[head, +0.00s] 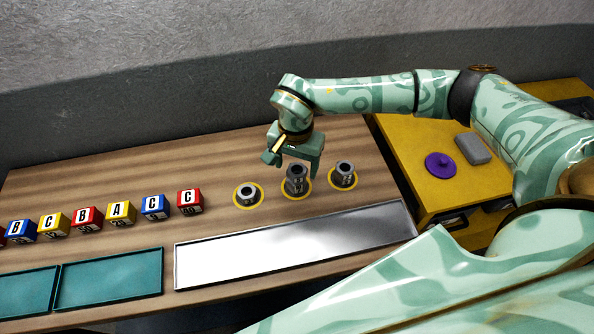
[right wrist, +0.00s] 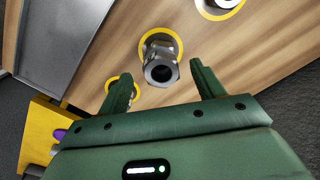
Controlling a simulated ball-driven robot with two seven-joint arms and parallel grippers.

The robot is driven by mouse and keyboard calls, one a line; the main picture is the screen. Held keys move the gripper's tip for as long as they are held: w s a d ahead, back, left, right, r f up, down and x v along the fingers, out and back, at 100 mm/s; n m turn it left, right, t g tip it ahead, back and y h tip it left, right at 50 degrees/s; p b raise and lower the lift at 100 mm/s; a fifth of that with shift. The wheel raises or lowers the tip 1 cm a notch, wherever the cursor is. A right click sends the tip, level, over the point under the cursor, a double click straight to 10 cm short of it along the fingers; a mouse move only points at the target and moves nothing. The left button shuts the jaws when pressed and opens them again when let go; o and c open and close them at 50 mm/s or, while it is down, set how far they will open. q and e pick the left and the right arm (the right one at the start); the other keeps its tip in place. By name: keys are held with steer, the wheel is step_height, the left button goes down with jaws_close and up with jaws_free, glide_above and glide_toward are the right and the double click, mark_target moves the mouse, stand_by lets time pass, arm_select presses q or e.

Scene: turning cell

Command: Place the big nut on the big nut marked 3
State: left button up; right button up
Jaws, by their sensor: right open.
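A grey stack of what look like two big nuts (head: 296,181) stands upright on the middle yellow ring. Its markings are too small to read surely. In the right wrist view the stack (right wrist: 160,62) shows its open bore. A single low grey nut (head: 247,196) sits on the left ring, and another grey nut (head: 344,175) on the right ring. My right gripper (head: 291,165) is open and empty just above and behind the middle stack. In the right wrist view its fingers (right wrist: 161,69) stand apart on either side of the stack. My left gripper is not in view.
A shiny metal tray (head: 290,246) lies in front of the nuts. Lettered blocks (head: 121,213) stand in a row at left, behind teal trays (head: 110,278). A yellow bench (head: 410,150) at right holds a purple disc (head: 440,166) and a grey block (head: 473,149).

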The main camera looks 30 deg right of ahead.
step_height(320, 180, down, 2)
steer(key=shift+f, duration=0.15)
steer(key=c, duration=1.2)
